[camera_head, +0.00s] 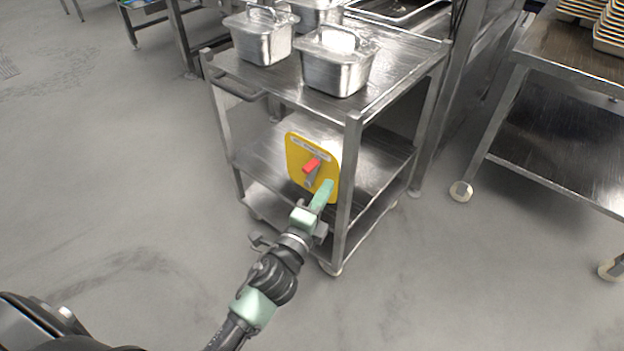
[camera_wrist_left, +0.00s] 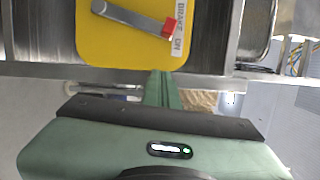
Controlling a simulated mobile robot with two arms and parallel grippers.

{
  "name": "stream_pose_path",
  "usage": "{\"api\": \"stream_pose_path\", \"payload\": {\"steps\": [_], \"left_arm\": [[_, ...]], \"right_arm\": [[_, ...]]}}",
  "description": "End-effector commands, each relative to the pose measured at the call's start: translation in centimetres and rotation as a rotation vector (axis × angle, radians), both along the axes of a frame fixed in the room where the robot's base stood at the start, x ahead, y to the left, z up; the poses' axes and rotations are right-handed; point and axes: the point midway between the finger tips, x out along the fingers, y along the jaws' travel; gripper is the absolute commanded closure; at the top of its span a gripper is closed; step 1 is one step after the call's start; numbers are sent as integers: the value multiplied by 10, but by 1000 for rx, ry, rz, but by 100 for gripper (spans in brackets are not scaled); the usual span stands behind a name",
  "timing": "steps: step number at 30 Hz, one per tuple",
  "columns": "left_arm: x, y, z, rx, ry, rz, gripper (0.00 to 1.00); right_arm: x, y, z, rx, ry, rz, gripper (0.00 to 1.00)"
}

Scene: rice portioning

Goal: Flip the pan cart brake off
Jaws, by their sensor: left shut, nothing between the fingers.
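The pan cart (camera_head: 345,118) is a steel cart with shelves, standing in the middle of the head view. A yellow brake plate (camera_head: 297,152) is on its near side. The brake lever (camera_head: 311,168) has a grey bar and a red tip; in the left wrist view the red tip (camera_wrist_left: 169,27) lies near the printed label, where "BRAKE ON" seems to read. My left gripper (camera_head: 328,187) is shut and empty, its green fingers in front of the plate's lower right part. In the left wrist view the fingers (camera_wrist_left: 164,88) sit below the plate, apart from the lever. My right gripper is out of view.
Lidded steel pans (camera_head: 338,66) stand on the cart top. A push handle (camera_head: 238,88) sticks out at its left. Another steel table on casters (camera_head: 545,170) stands at the right with trays on it. The floor to the left is clear.

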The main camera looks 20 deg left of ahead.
Motion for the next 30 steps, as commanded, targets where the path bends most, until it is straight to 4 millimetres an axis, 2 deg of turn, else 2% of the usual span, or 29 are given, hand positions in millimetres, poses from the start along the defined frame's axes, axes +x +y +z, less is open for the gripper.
{"api": "stream_pose_path", "payload": {"steps": [1, 4, 10, 26, 30], "left_arm": [[11, -1, 1, 3, -2, 0, 100], [13, 18, 2, 6, -1, 1, 100], [19, 34, 3, 3, 1, 0, 100], [21, 37, 4, -4, 2, 1, 100], [25, 38, 6, -17, 7, 1, 100]], "right_arm": [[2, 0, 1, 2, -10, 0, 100], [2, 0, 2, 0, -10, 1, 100], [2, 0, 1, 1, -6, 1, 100], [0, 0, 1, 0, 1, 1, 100], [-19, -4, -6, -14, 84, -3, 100]]}}
